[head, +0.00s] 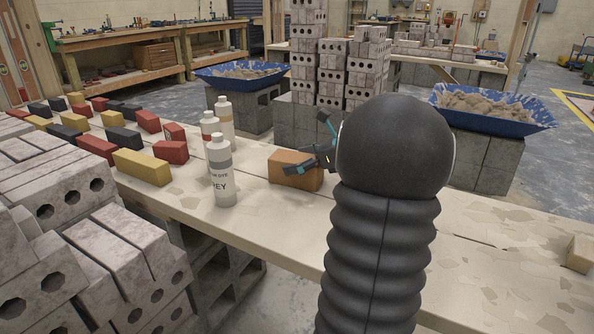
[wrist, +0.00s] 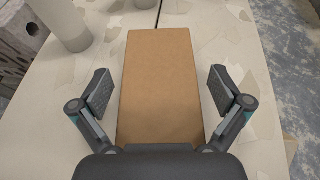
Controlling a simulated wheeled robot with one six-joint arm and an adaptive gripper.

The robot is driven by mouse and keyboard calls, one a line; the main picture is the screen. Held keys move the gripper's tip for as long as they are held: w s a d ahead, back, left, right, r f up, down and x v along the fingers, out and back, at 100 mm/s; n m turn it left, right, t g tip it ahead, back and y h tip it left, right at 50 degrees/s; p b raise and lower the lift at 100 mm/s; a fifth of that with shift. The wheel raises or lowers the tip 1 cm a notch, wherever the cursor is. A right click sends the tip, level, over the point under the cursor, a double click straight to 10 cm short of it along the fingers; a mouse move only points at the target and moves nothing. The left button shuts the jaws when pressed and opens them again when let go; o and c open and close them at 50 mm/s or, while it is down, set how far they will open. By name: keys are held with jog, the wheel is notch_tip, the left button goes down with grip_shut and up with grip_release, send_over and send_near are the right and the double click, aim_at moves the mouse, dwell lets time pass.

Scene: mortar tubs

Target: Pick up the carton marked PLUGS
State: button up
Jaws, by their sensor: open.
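A plain brown carton (head: 292,177) stands on the pale worktop in the head view, partly behind my gripper (head: 312,150). No marking is readable on the faces I see. In the wrist view the carton's bare brown top (wrist: 158,75) fills the middle, between the two open fingers of my gripper (wrist: 160,92). A gap shows between each finger and the carton's side. The carton's near end is hidden by my gripper's body. A second small tan box (head: 580,254) is cut off at the right edge of the head view; no marking shows on it.
Bottles (head: 221,172) stand left of the carton; one shows in the wrist view (wrist: 67,22). Red, black and yellow blocks (head: 142,166) line the worktop further left. Grey bricks (head: 75,195) are stacked at front left. Blue mortar tubs (head: 243,84) stand behind. The worktop right of my arm is mostly clear.

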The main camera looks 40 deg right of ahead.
jog(key=c, duration=1.4)
jog(key=shift+s, duration=0.1)
